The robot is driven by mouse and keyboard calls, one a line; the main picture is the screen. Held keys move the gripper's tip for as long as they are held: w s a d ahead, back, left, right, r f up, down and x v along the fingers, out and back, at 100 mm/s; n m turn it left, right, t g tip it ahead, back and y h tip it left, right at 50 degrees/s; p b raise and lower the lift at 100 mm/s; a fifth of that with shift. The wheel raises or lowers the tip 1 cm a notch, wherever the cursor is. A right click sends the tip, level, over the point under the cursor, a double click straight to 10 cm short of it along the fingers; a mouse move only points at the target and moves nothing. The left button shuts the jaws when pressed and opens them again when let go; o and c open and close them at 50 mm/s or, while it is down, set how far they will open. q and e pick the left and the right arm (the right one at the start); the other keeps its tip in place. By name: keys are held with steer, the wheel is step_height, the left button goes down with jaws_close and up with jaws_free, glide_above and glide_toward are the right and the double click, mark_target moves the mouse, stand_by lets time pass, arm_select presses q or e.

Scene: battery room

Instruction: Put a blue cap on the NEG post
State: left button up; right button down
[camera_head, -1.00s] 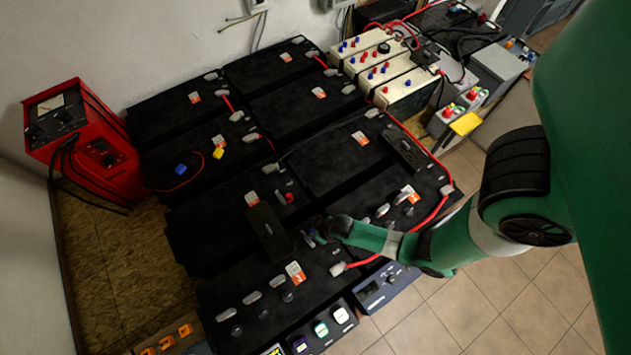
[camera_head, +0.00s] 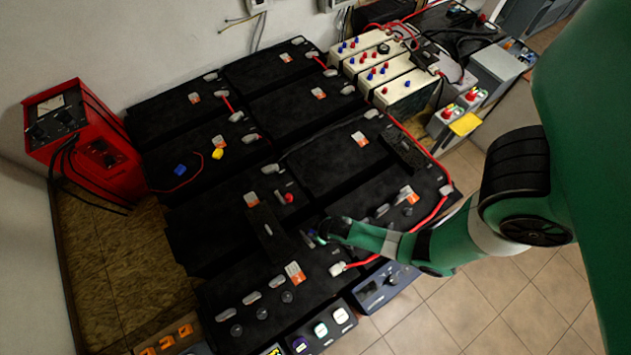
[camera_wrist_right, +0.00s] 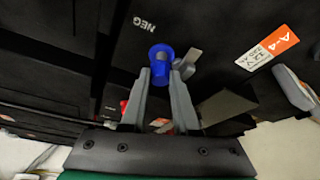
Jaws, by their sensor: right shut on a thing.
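My right gripper (camera_wrist_right: 160,78) is shut on a blue cap (camera_wrist_right: 161,54) in the right wrist view. The cap is between the fingertips, close to the white NEG label (camera_wrist_right: 145,23) on a black battery top. A metal lug (camera_wrist_right: 190,64) is beside the cap. The NEG post itself is not visible, and I cannot tell whether the cap touches it. In the head view my right gripper (camera_head: 312,239) is low over the front batteries, and the cap is too small to make out clearly. My left gripper is not in view.
Black batteries (camera_head: 289,100) with orange labels and metal lugs fill the middle. A red charger (camera_head: 87,140) stands at the left. A red cap (camera_head: 289,198) is on a battery behind my gripper. A red cable (camera_head: 437,212) runs along the right edge. Tiled floor is at the right.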

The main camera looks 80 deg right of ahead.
steer(key=shift+w+f+b, duration=0.2)
steer(key=shift+f+b, duration=0.25)
